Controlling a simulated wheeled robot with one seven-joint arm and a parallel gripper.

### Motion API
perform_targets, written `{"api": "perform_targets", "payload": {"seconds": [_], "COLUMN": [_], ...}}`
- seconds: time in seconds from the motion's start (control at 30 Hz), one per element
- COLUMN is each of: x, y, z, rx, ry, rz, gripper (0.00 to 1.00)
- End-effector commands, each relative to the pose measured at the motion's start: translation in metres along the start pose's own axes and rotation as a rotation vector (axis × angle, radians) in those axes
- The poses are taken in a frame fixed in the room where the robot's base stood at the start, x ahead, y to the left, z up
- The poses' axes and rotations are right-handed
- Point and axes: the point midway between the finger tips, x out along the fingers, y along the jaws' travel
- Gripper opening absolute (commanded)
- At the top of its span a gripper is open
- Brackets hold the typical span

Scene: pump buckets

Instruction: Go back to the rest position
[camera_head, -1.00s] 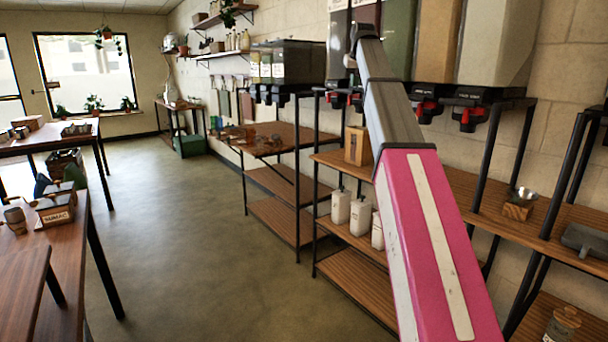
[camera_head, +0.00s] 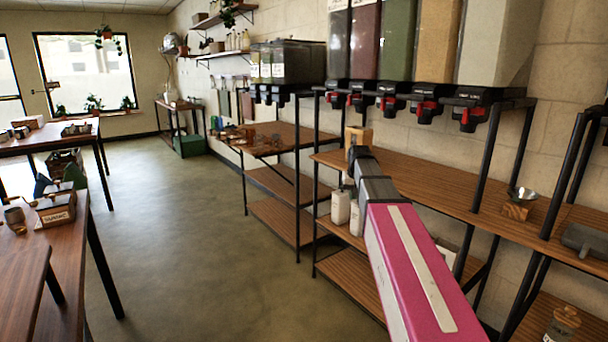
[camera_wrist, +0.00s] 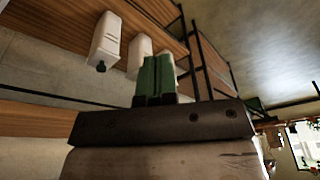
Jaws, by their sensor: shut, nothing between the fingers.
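My arm, pink and grey, reaches from the lower right toward the shelf rack in the head view. Its far end is in front of the white bottles (camera_head: 341,207). I cannot make out the fingers there. In the wrist view my gripper (camera_wrist: 154,68) shows two green fingers side by side, shut and empty. White bottles (camera_wrist: 106,40) on a wooden shelf appear beyond the fingers in that view, apart from them as far as I can tell.
The wooden rack (camera_head: 440,185) stands along the right wall with dispensers (camera_head: 430,110) above it. A wooden block (camera_head: 357,138) and a metal bowl (camera_head: 522,196) on a stand are on its top. A table (camera_head: 68,225) stands at left. The floor (camera_head: 215,260) between is clear.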

Motion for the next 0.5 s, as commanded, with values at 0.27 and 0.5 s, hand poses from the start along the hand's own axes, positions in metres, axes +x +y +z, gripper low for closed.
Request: {"api": "perform_targets", "payload": {"seconds": [0.27,0.5], "x": [0.086,0.141], "y": [-0.002,-0.004], "z": [0.102,0.188], "rx": [0.015,0.026], "ry": [-0.077,-0.139], "rz": [0.005,0.011], "gripper": [0.00,0.00]}}
